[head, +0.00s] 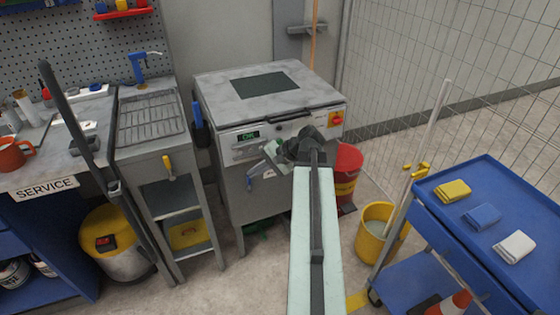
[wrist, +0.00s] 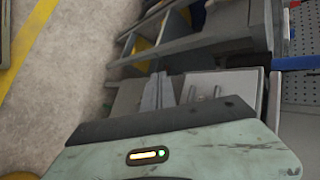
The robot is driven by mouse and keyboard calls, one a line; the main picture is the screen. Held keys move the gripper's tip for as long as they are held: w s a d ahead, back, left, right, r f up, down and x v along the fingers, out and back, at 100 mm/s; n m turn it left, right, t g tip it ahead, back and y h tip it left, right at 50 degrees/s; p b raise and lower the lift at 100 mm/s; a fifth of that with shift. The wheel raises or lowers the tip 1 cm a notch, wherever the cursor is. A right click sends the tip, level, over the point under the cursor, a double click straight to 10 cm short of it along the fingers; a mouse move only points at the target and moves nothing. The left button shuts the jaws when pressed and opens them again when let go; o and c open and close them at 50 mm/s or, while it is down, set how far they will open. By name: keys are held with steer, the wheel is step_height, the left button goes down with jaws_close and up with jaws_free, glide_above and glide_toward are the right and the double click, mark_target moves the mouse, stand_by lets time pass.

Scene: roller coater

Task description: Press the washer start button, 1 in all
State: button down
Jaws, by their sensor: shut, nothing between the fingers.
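The washer (head: 225,185) is a grey metal cabinet with a worn top and a dark panel, in the middle of the head view. Its front carries a small green-lit display (head: 248,135) and a red knob on a yellow plate (head: 336,118). I cannot pick out the start button; my arm and wrist cover part of the front. My gripper (head: 266,156) is in front of the washer's panel, below and right of the display; contact cannot be told. In the wrist view my gripper (wrist: 158,90) shows its grey fingers shut and empty.
A sink stand (head: 150,130) and service bench are on the left, with a yellow bin (head: 110,240) below. A blue cart (head: 470,240) with folded cloths is further right.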

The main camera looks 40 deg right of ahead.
mark_target(280, 142)
steer(key=s+d+m+t+h+b, duration=0.1)
steer(key=s+d+m+t+b, duration=0.2)
steer(key=s+d, duration=0.4)
steer(key=d+m+t, duration=0.1)
steer(key=d, duration=0.5)
steer(key=shift+d+r+m+h, duration=0.2)
steer(key=shift+d+m+h, duration=0.1)
steer(key=shift+m, duration=0.1)
steer(key=w+d, duration=0.3)
steer(key=w, duration=0.5)
steer(key=shift+d, duration=0.1)
stand_by(1.0)
steer(key=shift+w+d, duration=0.1)
steer(key=shift+w, duration=0.3)
